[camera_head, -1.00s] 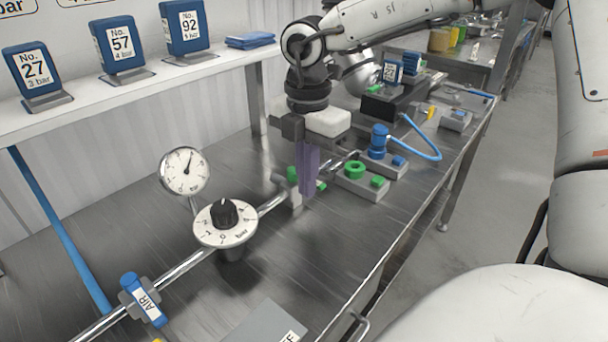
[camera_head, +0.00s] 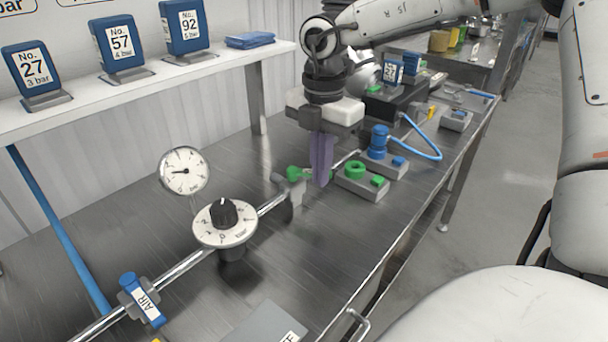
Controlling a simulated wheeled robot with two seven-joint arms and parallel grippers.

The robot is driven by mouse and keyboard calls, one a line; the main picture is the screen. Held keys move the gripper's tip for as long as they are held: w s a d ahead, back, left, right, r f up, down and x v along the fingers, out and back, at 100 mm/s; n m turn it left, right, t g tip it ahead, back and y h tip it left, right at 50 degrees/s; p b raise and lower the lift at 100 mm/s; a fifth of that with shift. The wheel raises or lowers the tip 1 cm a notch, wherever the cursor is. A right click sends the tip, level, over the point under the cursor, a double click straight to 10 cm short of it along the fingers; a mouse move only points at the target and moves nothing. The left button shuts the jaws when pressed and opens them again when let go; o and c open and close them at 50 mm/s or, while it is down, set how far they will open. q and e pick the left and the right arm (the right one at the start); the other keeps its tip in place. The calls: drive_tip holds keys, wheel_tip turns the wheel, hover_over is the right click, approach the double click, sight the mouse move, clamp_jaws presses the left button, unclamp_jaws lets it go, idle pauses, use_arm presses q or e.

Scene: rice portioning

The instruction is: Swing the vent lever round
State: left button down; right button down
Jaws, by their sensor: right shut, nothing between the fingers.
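The vent lever (camera_head: 297,173) is green and sits at the far end of the steel pipe, on a grey fitting (camera_head: 296,192). My right gripper (camera_head: 321,184) points down just to the right of the lever, its purple fingers shut and empty. The fingers overlap the lever's right end in the picture, so I cannot tell whether they touch it. The round pressure gauge (camera_head: 184,171) has its needle pointing left. My left gripper is out of view.
A black-knobbed dial (camera_head: 223,214) and a blue AIR valve (camera_head: 143,300) sit along the pipe. Grey blocks with a green ring (camera_head: 355,170) and a blue fitting (camera_head: 379,140) stand right of the gripper. Numbered blue signs (camera_head: 119,47) line the shelf. The front bench is mostly clear.

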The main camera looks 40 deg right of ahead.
drive_tip(key=shift+w+d, duration=0.25)
drive_tip(key=shift+d, duration=0.3)
drive_tip(key=shift+w+d, duration=0.2)
drive_tip(key=shift+d, duration=0.3)
drive_tip(key=shift+w+d, duration=0.8)
drive_tip(key=shift+w, duration=0.1)
